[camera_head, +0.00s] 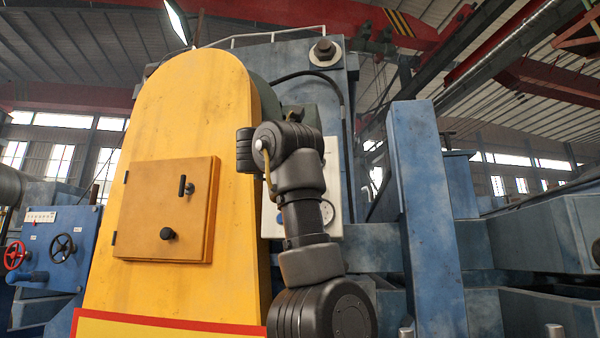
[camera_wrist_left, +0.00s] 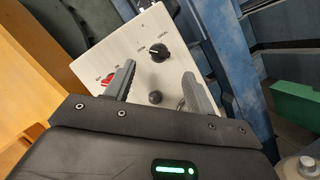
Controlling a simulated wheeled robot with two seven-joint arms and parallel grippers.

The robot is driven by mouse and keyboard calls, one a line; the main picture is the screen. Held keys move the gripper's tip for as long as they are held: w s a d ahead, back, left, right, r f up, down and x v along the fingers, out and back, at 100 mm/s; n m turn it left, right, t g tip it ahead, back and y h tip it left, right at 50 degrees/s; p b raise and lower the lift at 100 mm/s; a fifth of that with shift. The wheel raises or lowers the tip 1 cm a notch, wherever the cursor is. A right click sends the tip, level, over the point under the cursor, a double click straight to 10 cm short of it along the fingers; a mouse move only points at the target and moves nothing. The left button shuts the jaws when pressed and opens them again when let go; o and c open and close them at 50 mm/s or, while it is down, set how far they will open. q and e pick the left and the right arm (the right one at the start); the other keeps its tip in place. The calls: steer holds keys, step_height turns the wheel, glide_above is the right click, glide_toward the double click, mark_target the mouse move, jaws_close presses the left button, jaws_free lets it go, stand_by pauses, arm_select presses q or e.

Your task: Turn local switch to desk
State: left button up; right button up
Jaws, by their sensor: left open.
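In the left wrist view, a pale control panel carries a black rotary switch (camera_wrist_left: 158,53) with small lettering around it, one word reading like LOCAL. A pale mark shows on the knob's face, but its exact setting is too small to tell. My left gripper (camera_wrist_left: 158,82) is open and empty, its two grey fingers spread in front of the panel below the switch. Whether they touch the panel, I cannot tell. In the head view the panel (camera_head: 331,180) is partly hidden behind my left arm, and the fingers cannot be made out. My right gripper is not in view.
A red switch (camera_wrist_left: 107,80) sits left of the left finger, and a black round knob (camera_wrist_left: 155,97) lies between the fingers. A yellow housing (camera_head: 200,110) stands left of the panel. A blue post (camera_head: 425,210) stands to the right.

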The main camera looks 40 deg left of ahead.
arm_select(q)
steer(key=b+v, duration=0.1)
steer(key=v, duration=0.2)
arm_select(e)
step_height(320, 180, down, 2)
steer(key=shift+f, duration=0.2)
